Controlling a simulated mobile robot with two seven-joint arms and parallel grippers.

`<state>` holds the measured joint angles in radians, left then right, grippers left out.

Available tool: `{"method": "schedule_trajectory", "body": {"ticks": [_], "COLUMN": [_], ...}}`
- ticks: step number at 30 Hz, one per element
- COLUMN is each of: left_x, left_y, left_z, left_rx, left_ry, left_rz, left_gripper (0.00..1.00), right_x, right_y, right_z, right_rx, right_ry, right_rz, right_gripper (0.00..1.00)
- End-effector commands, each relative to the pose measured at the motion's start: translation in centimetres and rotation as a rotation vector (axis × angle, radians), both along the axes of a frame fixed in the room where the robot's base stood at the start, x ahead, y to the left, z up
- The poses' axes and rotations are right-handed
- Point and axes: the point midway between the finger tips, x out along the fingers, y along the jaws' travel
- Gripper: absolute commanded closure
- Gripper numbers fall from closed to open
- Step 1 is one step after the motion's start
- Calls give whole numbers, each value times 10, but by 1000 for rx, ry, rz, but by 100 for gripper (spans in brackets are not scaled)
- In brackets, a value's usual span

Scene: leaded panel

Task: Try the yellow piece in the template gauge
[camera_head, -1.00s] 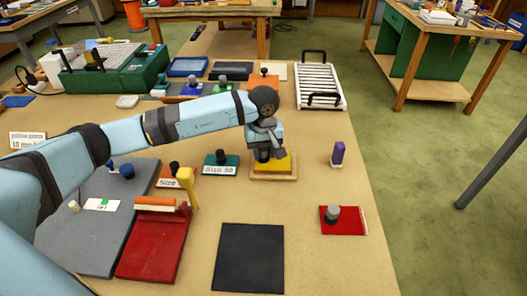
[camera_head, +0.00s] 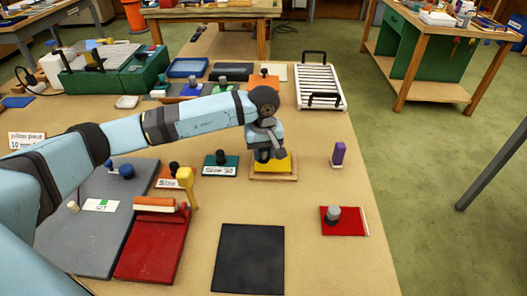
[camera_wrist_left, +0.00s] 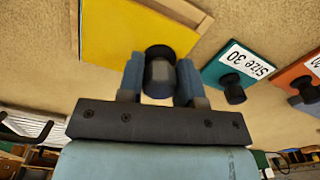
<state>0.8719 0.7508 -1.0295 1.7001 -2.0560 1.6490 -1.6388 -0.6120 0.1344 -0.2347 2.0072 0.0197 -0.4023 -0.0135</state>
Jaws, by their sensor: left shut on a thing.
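The yellow piece (camera_head: 286,163) is a flat plate with a dark knob. It lies at the wooden template gauge (camera_head: 274,178), whose pale rim shows along its front. My left gripper (camera_head: 267,155) is above the plate and partly covers it. In the left wrist view its fingers (camera_wrist_left: 160,80) are shut on the dark knob of the yellow piece (camera_wrist_left: 112,35). The gauge's wooden edge (camera_wrist_left: 190,12) shows beside the plate there. I cannot tell whether the plate is fully seated. My right gripper is not in view.
A teal "Size 30" piece (camera_head: 220,169) and an orange piece (camera_head: 169,182) lie to the left. A purple item (camera_head: 338,154) stands to the right, above a red piece (camera_head: 350,224). A black mat (camera_head: 248,262) lies in front. The bench between them is clear.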

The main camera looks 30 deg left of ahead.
Motion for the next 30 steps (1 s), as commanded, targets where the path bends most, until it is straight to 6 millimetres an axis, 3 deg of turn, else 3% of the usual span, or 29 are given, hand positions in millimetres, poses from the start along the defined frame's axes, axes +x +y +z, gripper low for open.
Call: {"method": "schedule_trajectory", "body": {"ticks": [24, 25, 28, 30], "left_x": [0, 0, 0, 0], "left_y": [0, 0, 0, 0], "left_z": [-20, -18, -18, -18], "left_rx": [0, 0, 0, 0], "left_ry": [-1, -1, -1, -1], "left_rz": [0, 0, 0, 0], "left_gripper": [88, 60, 38, 38], "right_x": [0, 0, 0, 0], "right_y": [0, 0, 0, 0], "right_z": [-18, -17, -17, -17], "right_rx": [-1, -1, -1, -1], "right_ry": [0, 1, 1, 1], "right_rz": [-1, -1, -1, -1], "right_gripper": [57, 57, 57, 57]}}
